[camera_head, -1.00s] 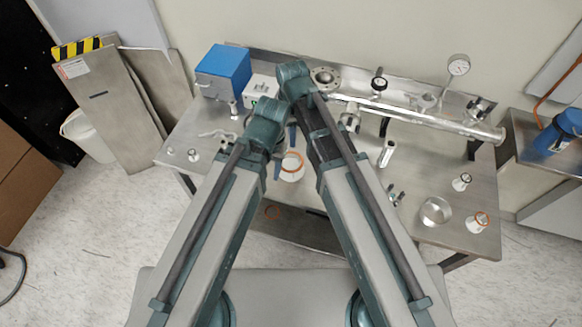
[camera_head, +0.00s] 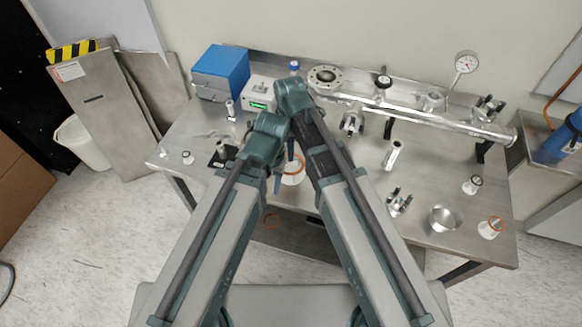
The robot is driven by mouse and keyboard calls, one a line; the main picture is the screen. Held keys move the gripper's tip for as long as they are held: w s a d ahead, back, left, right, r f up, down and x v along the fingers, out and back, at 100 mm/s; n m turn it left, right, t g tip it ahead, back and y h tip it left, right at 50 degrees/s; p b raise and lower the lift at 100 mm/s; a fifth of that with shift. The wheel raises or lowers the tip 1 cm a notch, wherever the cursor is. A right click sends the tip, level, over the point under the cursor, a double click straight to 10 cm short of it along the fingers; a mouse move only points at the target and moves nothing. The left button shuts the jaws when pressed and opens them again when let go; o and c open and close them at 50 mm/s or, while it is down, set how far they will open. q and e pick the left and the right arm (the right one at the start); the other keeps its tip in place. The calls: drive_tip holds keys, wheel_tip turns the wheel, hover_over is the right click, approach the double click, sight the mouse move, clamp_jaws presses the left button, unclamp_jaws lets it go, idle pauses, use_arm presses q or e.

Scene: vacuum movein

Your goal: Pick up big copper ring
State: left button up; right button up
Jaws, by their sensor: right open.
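A large copper ring (camera_head: 294,167) is on a small pale cone-shaped piece near the table's front edge, partly hidden by my gripper. A second copper ring (camera_head: 496,223) is on a similar piece at the table's right end.
The metal table (camera_head: 345,205) holds a long steel tube (camera_head: 420,117), a blue box (camera_head: 221,72), a white device with a green display (camera_head: 260,92), a gauge (camera_head: 466,63) and a steel cup (camera_head: 443,218). Panels (camera_head: 105,110) and a white bucket (camera_head: 82,143) stand left.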

drive_tip(key=shift+f, duration=0.2)
idle(0.6)
clamp_jaws()
